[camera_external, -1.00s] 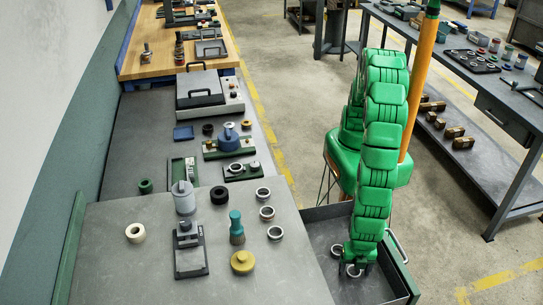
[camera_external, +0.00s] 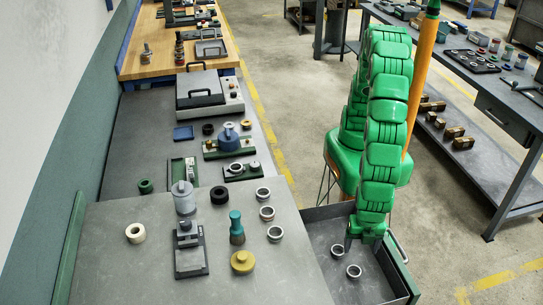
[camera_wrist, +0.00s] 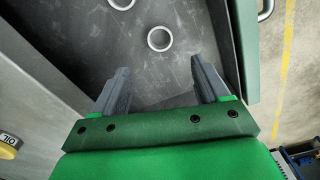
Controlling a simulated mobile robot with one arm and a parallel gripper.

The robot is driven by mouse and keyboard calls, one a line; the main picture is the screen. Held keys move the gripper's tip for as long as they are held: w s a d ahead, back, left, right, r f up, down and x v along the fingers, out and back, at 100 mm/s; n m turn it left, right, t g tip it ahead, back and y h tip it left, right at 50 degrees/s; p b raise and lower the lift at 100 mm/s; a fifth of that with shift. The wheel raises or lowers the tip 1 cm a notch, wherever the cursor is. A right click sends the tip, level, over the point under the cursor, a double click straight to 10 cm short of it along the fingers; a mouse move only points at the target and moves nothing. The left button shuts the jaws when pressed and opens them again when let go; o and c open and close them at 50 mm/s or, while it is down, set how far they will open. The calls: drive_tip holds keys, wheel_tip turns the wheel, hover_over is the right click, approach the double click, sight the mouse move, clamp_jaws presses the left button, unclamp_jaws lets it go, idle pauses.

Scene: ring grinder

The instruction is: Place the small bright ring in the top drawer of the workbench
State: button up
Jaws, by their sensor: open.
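The top drawer (camera_external: 385,293) of the workbench is pulled out at the right end of the bench. Two small bright rings lie apart on its floor: one ring (camera_external: 337,251) nearer the bench and another ring (camera_external: 354,271) nearer the front. Both show in the wrist view, one ring (camera_wrist: 160,39) near the top middle and the other ring (camera_wrist: 121,2) cut by the top edge. My gripper (camera_external: 366,245) is over the drawer, beside the rings. In the wrist view its fingers (camera_wrist: 160,82) are wide apart with nothing between them.
The workbench top (camera_external: 130,275) holds several bright rings, including one ring (camera_external: 275,234) near the drawer side. A yellow knob (camera_external: 243,262), a teal-handled tool (camera_external: 236,228) and a black stand (camera_external: 190,252) stand there too. The drawer's handle (camera_external: 397,246) is on its right side.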

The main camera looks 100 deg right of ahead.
drive_tip(key=shift+r, duration=0.3)
drive_tip(key=shift+d, duration=0.1)
drive_tip(key=w+d+r+m, duration=0.25)
drive_tip(key=d+r, duration=0.25)
drive_tip(key=d, duration=0.5)
drive_tip(key=w+d+r+m, duration=0.2)
drive_tip(key=w+d+r, duration=0.2)
drive_tip(key=d, duration=0.6)
drive_tip(key=w+d+r+m, duration=0.3)
drive_tip(key=w+d+r, duration=0.15)
drive_tip(key=d, duration=0.45)
drive_tip(key=s+d+r+m+g, duration=0.1)
drive_tip(key=s+d+r+m, duration=0.2)
drive_tip(key=s+d, duration=0.5)
drive_tip(key=s+d+r+m, duration=0.3)
drive_tip(key=s+d, duration=0.4)
drive_tip(key=d, duration=0.7)
drive_tip(key=shift+s+r+m+g, duration=0.2)
drive_tip(key=shift+s+m+g, duration=0.2)
drive_tip(key=shift+m, duration=0.15)
